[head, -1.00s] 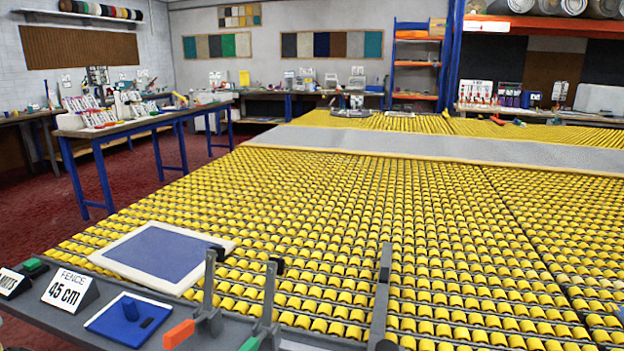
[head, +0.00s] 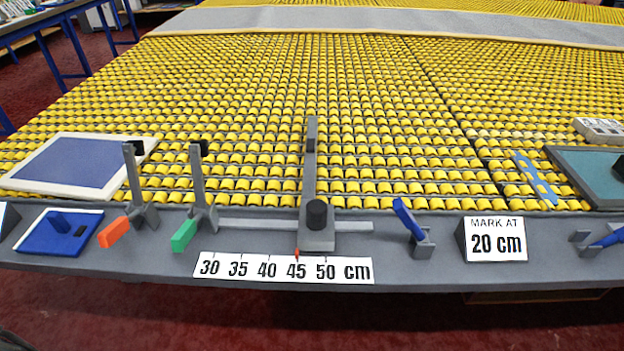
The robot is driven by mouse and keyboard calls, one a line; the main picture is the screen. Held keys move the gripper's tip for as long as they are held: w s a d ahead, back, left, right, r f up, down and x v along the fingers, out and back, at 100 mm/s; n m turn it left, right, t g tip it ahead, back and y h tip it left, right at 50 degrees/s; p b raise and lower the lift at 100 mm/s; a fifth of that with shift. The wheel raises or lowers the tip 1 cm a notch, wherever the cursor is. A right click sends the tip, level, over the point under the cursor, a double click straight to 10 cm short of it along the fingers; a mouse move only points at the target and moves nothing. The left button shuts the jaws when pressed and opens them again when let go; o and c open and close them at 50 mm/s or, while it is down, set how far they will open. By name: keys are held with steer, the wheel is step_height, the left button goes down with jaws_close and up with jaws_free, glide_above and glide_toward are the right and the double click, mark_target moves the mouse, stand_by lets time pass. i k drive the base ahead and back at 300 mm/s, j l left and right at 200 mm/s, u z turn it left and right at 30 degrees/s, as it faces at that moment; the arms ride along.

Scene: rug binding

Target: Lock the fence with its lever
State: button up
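The grey fence (head: 310,170) stands at the front edge of the roller table, its long bar pointing back over the yellow rollers. Its base has a black knob (head: 317,214) and sits on a grey rail (head: 255,226). Its red pointer (head: 297,254) is at 45 on the scale (head: 285,269). A blue lever (head: 408,219) in a grey bracket stands tilted up just right of the rail's end. Another blue lever (head: 608,238) lies lower at the far right edge. The frames do not say which lever belongs to the fence. My gripper is not in view.
Left of the fence stand toggle clamps with an orange handle (head: 113,232) and a green handle (head: 185,235). A "MARK AT 20 cm" sign (head: 495,240) stands right of the near blue lever. A blue-topped panel (head: 78,165) and blue tray (head: 55,232) lie left.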

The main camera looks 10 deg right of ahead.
mark_target(400, 209)
steer(key=k+j, duration=0.1)
steer(key=k, duration=0.8)
